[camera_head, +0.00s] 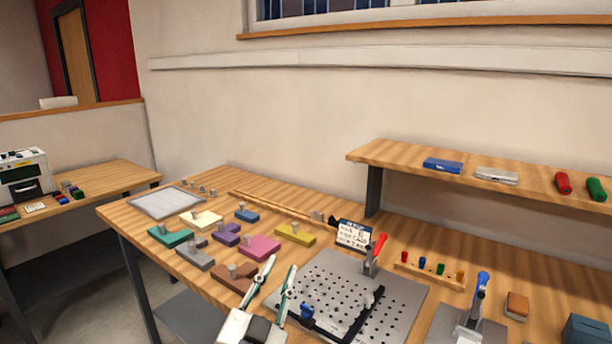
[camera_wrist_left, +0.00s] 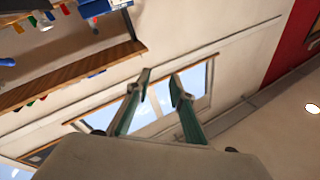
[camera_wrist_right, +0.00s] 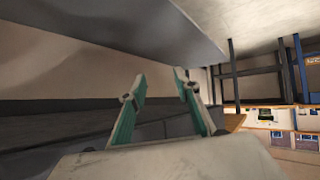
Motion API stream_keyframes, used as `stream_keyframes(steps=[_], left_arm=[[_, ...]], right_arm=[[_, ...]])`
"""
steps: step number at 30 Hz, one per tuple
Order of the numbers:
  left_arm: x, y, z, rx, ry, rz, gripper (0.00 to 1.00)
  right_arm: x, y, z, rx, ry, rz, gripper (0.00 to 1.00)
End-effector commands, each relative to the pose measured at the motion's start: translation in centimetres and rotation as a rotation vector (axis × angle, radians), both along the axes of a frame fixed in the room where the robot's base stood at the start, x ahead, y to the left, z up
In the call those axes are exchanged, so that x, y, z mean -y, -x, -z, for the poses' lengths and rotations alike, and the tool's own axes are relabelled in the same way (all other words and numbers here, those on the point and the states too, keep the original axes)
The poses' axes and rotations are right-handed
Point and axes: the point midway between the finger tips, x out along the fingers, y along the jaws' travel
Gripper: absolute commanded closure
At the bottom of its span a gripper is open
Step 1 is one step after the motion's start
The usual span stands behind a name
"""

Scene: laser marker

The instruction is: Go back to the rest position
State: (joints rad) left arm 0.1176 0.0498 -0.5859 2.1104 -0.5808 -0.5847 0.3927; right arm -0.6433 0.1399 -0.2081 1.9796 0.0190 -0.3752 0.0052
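My left gripper (camera_head: 280,265) shows in the head view at the bottom centre, in front of the brown block (camera_head: 233,278) and left of the perforated metal plate (camera_head: 335,275). Its green-lined fingers are apart and empty. The left wrist view shows the same open fingers (camera_wrist_left: 160,82) with wall and window behind them. My right gripper (camera_wrist_right: 160,80) does not show in the head view. In the right wrist view its fingers are apart with nothing between them, near dark grey surfaces.
Several coloured blocks with knobs, such as the pink one (camera_head: 259,248), lie on the worktable. A red-handled clamp (camera_head: 375,255) and a blue-handled clamp (camera_head: 477,300) stand to the right. A raised shelf (camera_head: 400,157) runs behind. A side table (camera_head: 110,180) stands at left.

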Motion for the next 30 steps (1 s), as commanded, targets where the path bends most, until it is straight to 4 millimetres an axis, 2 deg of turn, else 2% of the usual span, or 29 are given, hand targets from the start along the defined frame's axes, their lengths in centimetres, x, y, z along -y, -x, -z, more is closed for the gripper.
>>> stream_keyframes(steps=[1,5,8,12,15,21,30], left_arm=[[-2.6,0.3,2.7,-0.074,-0.020,-0.061,0.78],[-8.8,2.0,9.0,-0.258,-0.094,-0.197,0.78],[-13.4,4.3,13.6,-0.405,-0.163,-0.284,0.78],[-19.3,9.1,19.4,-0.612,-0.275,-0.379,0.78],[-22.6,12.7,22.4,-0.738,-0.350,-0.421,0.78],[-26.8,18.1,25.6,-0.910,-0.462,-0.459,0.78],[-31.0,24.9,28.1,-1.099,-0.595,-0.477,0.78]], right_arm=[[0.0,0.0,0.0,0.000,0.000,0.000,0.68],[0.0,0.0,0.0,0.000,0.000,0.000,0.68],[0.0,0.0,0.0,0.000,0.000,0.000,0.68],[0.0,0.0,0.0,0.001,0.000,0.000,0.68],[0.0,0.0,0.0,0.001,0.000,0.000,0.68],[0.0,0.0,0.0,0.001,0.000,0.000,0.68],[0.0,0.0,0.0,0.001,0.000,0.000,0.68]])
